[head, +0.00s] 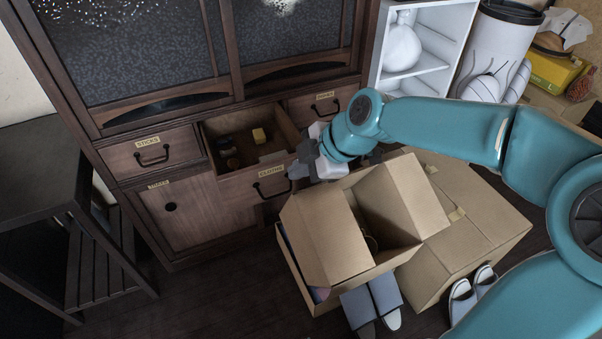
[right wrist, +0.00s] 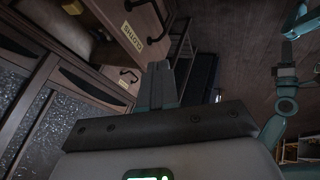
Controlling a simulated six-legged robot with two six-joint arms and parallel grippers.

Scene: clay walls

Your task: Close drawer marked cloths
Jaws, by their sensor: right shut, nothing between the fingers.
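The drawer marked cloths (head: 240,183) stands pulled out from the middle of the dark wooden cabinet. Its label and dark bar handle (head: 272,188) are on the front. Inside lie a small yellow block (head: 259,135) and dark round items (head: 227,149). In the right wrist view the labelled drawer front (right wrist: 133,27) is at the upper left. My right gripper (head: 296,172) is beside the right end of the drawer front; contact cannot be told. Its fingers (right wrist: 158,84) are shut and empty. My left gripper does not show in the head view.
An open cardboard box (head: 330,235) with raised flaps stands below my right gripper, beside a larger carton (head: 475,235). The drawer marked sticks (head: 152,158) is shut. Slippers (head: 375,303) lie on the floor. A dark stand (head: 45,170) is at the left.

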